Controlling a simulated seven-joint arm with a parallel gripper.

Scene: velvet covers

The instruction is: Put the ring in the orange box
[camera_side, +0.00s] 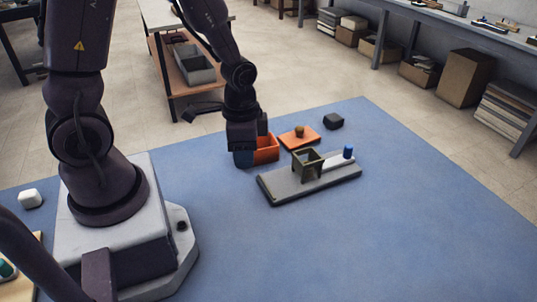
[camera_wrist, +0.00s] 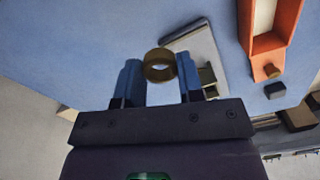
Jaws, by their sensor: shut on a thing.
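My gripper (camera_side: 243,160) points down in the side view, beside the near left end of the orange box (camera_side: 267,151) and partly in front of it. In the wrist view my two blue fingers (camera_wrist: 160,80) are closed on a brownish-gold ring (camera_wrist: 160,64), held at the fingertips with its hole showing. The ring cannot be made out in the side view. The orange box also shows at the upper right of the wrist view (camera_wrist: 254,45), apart from the ring. An orange plate with a dark knob (camera_side: 310,141) lies just right of the box.
A grey slab (camera_side: 283,194) carrying a dark green frame (camera_side: 307,163) and a blue peg (camera_side: 348,152) lies in front of the box. A black block (camera_side: 333,121) sits behind the plate. A white block (camera_side: 30,198) is far left. The blue mat's right side is clear.

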